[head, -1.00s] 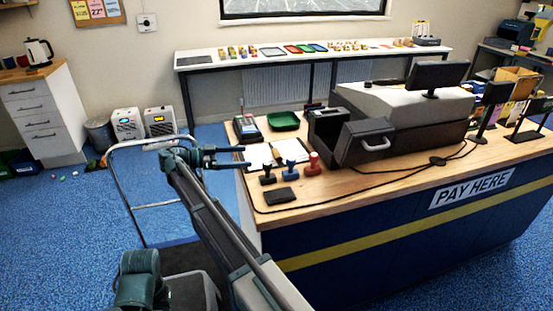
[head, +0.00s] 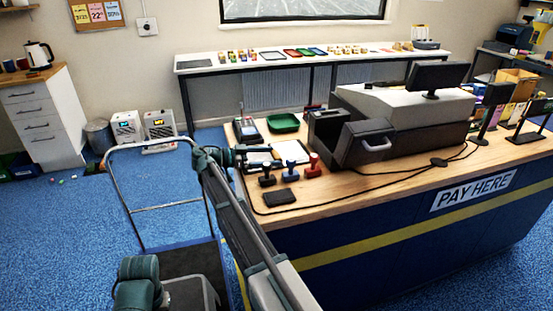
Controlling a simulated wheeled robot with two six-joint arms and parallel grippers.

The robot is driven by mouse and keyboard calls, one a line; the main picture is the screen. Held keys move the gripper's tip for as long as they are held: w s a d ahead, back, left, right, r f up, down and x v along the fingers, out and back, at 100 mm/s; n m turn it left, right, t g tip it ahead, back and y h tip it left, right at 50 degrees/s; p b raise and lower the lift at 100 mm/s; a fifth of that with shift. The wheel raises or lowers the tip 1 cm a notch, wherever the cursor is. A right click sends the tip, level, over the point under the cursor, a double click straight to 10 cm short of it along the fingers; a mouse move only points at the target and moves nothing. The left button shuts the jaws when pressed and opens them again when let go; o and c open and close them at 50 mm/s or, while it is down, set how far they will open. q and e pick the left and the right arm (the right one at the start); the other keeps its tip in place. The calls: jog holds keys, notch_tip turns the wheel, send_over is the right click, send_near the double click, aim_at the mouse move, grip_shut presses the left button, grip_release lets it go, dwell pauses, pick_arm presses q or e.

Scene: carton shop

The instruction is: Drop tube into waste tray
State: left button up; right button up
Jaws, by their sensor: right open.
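My right gripper (head: 270,157) is open, with its two dark fingers pointing right over the left end of the counter, near the white papers. I see nothing between its fingers. No tube can be made out in the head view. A green tray (head: 283,122) lies on the counter behind the gripper, next to the card terminal; I cannot tell whether it is the waste tray. My left gripper is not in view.
A metal-framed trolley (head: 112,187) stands left of the counter.

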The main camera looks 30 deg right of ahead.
jog(key=shift+s+d+f, duration=0.1)
jog(key=shift+s+d, duration=0.1)
jog(key=shift+d, duration=0.4)
jog(key=c, duration=1.4)
jog(key=shift+c, duration=0.2)
notch_tip(320, 180, up, 10)
jog(key=p, duration=1)
